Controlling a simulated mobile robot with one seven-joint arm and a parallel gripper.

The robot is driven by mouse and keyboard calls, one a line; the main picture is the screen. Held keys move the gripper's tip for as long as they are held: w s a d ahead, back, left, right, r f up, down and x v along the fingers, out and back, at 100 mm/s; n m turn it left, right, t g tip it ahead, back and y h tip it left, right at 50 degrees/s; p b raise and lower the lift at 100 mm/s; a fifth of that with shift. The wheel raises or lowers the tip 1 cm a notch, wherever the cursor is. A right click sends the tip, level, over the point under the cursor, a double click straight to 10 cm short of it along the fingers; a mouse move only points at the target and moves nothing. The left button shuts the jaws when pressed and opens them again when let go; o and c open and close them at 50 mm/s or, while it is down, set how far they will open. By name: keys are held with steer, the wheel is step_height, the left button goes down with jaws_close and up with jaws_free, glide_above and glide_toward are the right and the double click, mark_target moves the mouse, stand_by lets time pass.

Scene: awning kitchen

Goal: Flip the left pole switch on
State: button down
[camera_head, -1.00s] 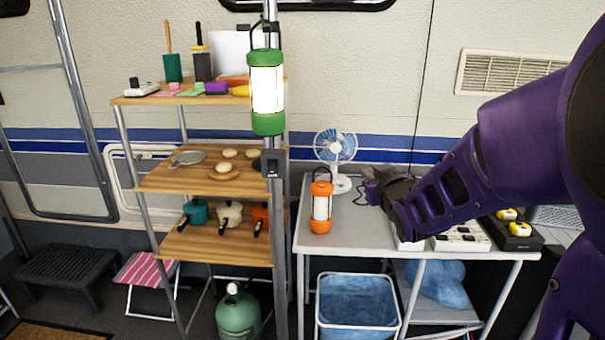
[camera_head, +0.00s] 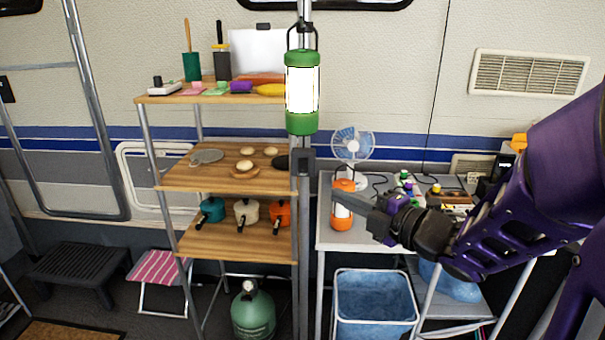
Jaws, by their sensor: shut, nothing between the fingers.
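A grey metal pole (camera_head: 303,235) stands upright left of the white table. A small dark switch box (camera_head: 306,160) is fixed to it, below a lit green lantern (camera_head: 302,92) hanging on the pole. The switch's lever position is too small to tell. My gripper (camera_head: 340,195) reaches in from the right, its fingers shut and empty, pointing left. In the picture its tips are just right of and below the switch box, with a gap between them. It covers part of an orange lantern (camera_head: 342,222).
A wooden shelf rack (camera_head: 215,178) with pans and food stands behind and left of the pole. The white table (camera_head: 335,240) holds a blue fan (camera_head: 352,146) and several small items. A basket (camera_head: 375,300) and a green gas bottle (camera_head: 253,312) stand below.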

glide_toward(303, 166)
steer(key=w+a+f, duration=0.2)
steer(key=w+a, duration=0.1)
steer(key=a, duration=0.2)
steer(key=shift+w+a+r, duration=0.1)
steer(key=shift+w+r, duration=0.05)
steer(key=shift+w, duration=0.4)
